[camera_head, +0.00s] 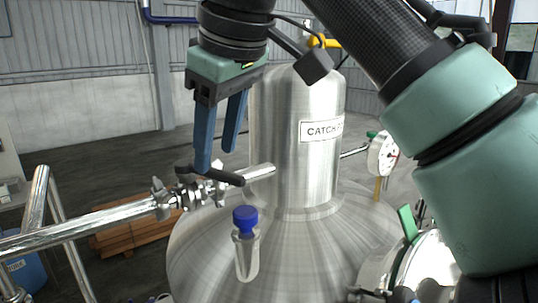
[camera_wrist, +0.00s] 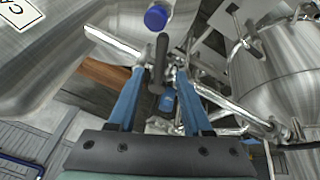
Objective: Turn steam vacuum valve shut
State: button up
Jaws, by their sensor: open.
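The valve's black lever handle (camera_head: 226,178) sits on a metal valve body on the horizontal steel pipe (camera_head: 120,215) that runs to the tank. In the head view the lever lies roughly along the pipe, tilted slightly down to the right. My gripper (camera_head: 217,161) points down with its blue fingers open just above and around the lever. In the wrist view the lever (camera_wrist: 160,62) shows between the two spread fingertips (camera_wrist: 161,70), apparently nearer the left one. I cannot tell whether either finger touches it. No writing naming the valve is readable.
The steel tank (camera_head: 297,165) with a "CATCH" label stands right behind the valve. A blue-capped port (camera_head: 245,220) rises close to the lever's right end. A pressure gauge (camera_head: 383,155) is at the right. A wooden pallet (camera_head: 130,236) lies on the floor behind the pipe.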

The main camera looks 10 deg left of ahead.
aim_at(214, 173)
jog(key=shift+x, duration=1.4)
grip_shut()
dwell(0.4)
